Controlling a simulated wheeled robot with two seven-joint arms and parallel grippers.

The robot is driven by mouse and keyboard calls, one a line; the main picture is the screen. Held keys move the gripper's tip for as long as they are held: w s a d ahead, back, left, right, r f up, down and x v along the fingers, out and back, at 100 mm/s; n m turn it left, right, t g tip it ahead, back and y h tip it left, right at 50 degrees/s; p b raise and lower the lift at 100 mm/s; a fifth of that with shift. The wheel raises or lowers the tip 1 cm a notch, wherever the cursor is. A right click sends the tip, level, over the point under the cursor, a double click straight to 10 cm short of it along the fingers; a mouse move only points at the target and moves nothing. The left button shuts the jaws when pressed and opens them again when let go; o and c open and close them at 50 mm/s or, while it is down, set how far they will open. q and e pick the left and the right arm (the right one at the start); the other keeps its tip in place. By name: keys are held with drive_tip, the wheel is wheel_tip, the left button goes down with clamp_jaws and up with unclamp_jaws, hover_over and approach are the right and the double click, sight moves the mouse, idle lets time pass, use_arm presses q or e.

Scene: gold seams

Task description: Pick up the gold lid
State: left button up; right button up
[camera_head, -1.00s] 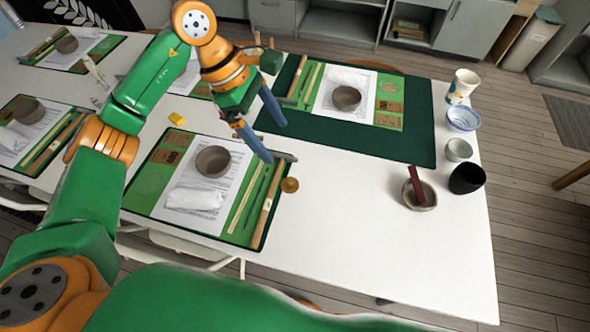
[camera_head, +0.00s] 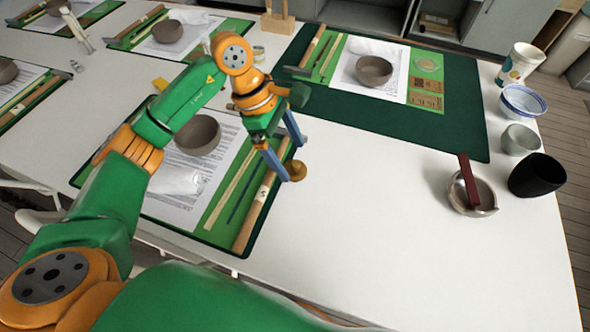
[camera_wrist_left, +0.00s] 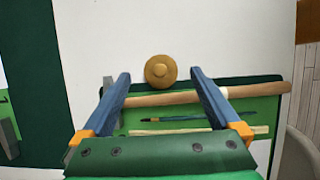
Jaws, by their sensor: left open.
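The gold lid (camera_head: 295,170) is a small round disc with a raised knob. It lies on the white table just off the edge of the near green mat, by the top of the wooden hammer. My left gripper (camera_head: 293,160) is open, with its blue fingers close to the lid in the head view. In the left wrist view the lid (camera_wrist_left: 160,71) shows ahead of and between the two open fingertips (camera_wrist_left: 160,76), with nothing held. My right gripper is not in view.
The wooden hammer (camera_wrist_left: 200,97) crosses beneath the fingers on the near green mat (camera_head: 222,200), beside thin tools. A brown bowl (camera_head: 198,135) stands on that mat. Cups and bowls stand along the right edge; the table centre (camera_head: 400,200) is clear.

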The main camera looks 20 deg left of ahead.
sight(295, 163)
use_arm(q)
drive_tip(key=x, duration=0.3)
drive_tip(key=shift+f, duration=0.15)
drive_tip(key=c, duration=1.4)
